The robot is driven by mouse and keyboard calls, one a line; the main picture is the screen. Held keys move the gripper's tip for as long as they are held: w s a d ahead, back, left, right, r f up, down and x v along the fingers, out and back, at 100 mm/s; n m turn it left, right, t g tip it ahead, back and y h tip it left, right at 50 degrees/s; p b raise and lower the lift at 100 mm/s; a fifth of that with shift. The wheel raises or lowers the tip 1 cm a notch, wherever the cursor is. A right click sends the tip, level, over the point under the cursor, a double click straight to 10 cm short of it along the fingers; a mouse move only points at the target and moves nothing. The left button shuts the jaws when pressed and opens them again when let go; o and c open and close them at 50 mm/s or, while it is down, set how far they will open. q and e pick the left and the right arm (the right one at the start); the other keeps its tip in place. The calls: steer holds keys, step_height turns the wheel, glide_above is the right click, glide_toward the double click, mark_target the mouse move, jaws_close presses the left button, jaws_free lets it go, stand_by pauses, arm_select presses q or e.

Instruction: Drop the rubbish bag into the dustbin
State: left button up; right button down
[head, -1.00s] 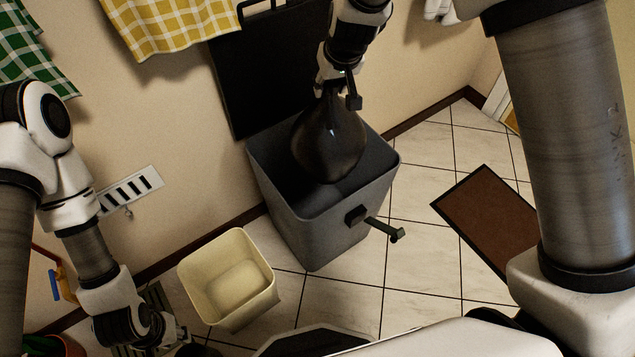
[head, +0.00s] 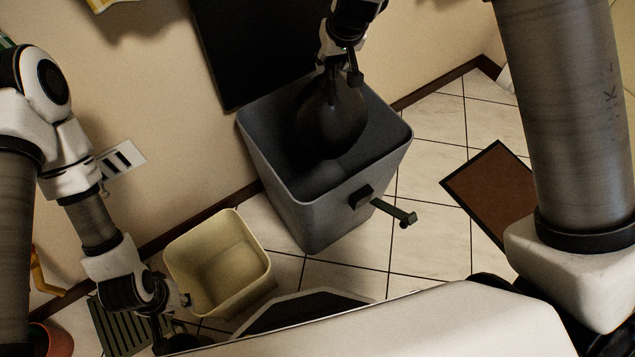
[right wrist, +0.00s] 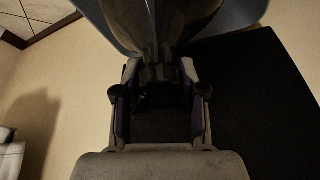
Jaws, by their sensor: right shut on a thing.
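The dustbin (head: 315,213) is a grey square bin with its dark lid (head: 250,50) standing open against the wall. A pedal-like bar sticks out from its front. The rubbish bag (head: 332,125) is dark and glossy and hangs within the bin's opening, its lower part inside the rim. My right gripper (head: 340,80) is shut on the neck of the bag above the bin; it also shows in the right wrist view (right wrist: 158,85), with the bag (right wrist: 165,25) beyond the fingers. My left gripper (head: 180,310) is low at the left, by the cream bin; its fingers are too dark to read.
A smaller cream bin (head: 217,265) stands left of the dustbin, empty as far as I can see. A brown mat (head: 492,190) lies on the tiled floor to the right.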

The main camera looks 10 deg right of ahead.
steer(key=shift+f, duration=0.1)
steer(key=c, duration=0.6)
jaws_free()
steer(key=shift+s+f, duration=0.1)
steer(key=v, duration=1.2)
